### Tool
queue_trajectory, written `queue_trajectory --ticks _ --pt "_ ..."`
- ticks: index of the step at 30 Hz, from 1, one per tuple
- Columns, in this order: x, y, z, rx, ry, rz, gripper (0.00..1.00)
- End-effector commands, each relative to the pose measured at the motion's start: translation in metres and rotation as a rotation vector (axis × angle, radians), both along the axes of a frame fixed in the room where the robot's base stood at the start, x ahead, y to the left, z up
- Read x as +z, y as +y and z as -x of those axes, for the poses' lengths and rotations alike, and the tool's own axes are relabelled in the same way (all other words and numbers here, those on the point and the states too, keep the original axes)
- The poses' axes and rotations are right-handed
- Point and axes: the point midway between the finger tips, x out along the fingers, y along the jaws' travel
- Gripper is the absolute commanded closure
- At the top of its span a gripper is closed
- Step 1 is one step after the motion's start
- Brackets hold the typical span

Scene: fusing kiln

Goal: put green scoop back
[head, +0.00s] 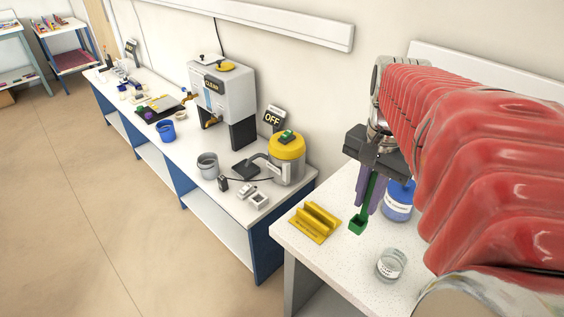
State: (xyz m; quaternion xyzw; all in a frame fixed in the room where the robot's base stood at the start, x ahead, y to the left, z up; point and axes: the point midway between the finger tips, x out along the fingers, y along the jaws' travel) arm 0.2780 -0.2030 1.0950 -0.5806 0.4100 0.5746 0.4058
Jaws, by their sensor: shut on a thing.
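My gripper (369,191) hangs over the near speckled table at the right, its purple fingers pointing down. It is shut on the green scoop (358,224), which hangs upright with its square cup at the bottom. I cannot tell whether the cup touches the table. A yellow grooved holder (314,222) lies on the table just left of the scoop. The scoop is apart from it. The upper part of the scoop's handle is partly hidden between the fingers.
A blue labelled jar (398,203) stands behind the gripper, and a clear glass jar (391,265) stands in front. Across a gap, the long bench holds a yellow-lidded pot (286,158), a grey cup (208,165), a blue cup (166,131) and the kiln (222,97).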

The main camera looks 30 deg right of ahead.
Motion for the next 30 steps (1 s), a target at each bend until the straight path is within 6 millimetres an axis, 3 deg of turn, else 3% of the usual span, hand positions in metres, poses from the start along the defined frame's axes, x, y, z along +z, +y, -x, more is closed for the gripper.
queue_trajectory --ticks 11,22,30 --pt "-0.004 0.0 0.0 -0.001 0.001 -0.001 1.0" --pt "-0.056 0.0 0.001 0.0 0.002 -0.002 1.0" --pt "-0.063 0.0 0.0 0.0 -0.001 0.001 1.0"
